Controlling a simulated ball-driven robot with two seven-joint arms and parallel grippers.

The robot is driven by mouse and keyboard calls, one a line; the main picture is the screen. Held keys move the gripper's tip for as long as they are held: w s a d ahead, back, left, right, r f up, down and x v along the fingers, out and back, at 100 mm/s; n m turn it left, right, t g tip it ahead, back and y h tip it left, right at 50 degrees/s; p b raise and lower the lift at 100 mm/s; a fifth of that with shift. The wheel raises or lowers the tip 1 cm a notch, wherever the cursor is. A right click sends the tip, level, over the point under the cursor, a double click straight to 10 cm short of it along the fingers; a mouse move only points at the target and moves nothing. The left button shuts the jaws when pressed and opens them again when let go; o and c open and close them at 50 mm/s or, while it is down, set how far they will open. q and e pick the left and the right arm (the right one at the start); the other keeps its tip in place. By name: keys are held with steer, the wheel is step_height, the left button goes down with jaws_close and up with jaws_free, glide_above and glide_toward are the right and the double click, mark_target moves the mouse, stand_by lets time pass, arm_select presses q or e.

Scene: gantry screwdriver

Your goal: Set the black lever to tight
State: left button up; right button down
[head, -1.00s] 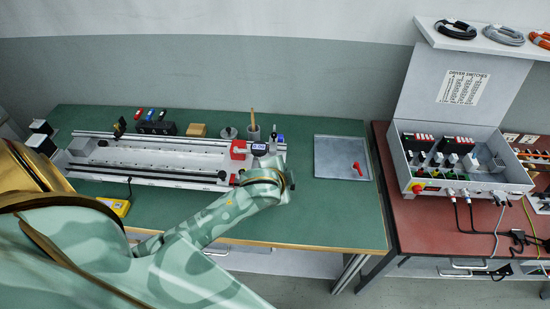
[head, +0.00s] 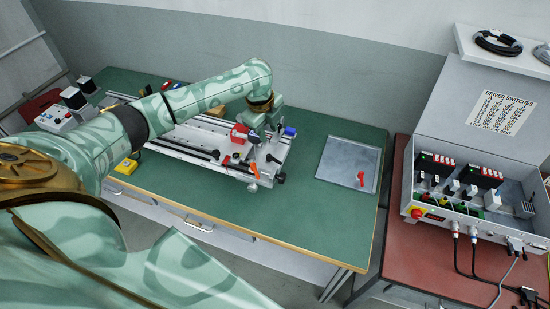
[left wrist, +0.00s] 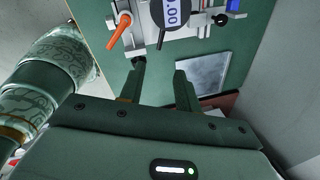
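The rail rig (head: 190,158) lies on the green workbench. My left gripper (head: 268,120) is over the right end of the rig. In the left wrist view its fingers (left wrist: 160,70) are apart with nothing between them. My right gripper is out of view.
A grey tray (head: 347,160) with a red part (head: 360,178) lies right of the rig. An open switch box (head: 465,190) with cables stands on the red table. A red block (head: 239,133) sits beside my gripper. The front strip of the bench is clear.

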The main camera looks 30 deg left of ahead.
mark_target(276, 160)
arm_select(q)
steer(key=w+f+b, duration=0.1)
steer(key=f+b, duration=0.1)
steer(key=f, duration=0.3)
steer(key=w+f+b, duration=0.1)
steer(key=f, duration=0.4)
steer(key=w+d+f+b, duration=0.1)
steer(key=f+b, duration=0.1)
steer(key=f, duration=0.3)
steer(key=shift+b, duration=0.35)
steer(key=shift+a, duration=0.1)
steer(key=shift+r, duration=0.1)
jaws_close()
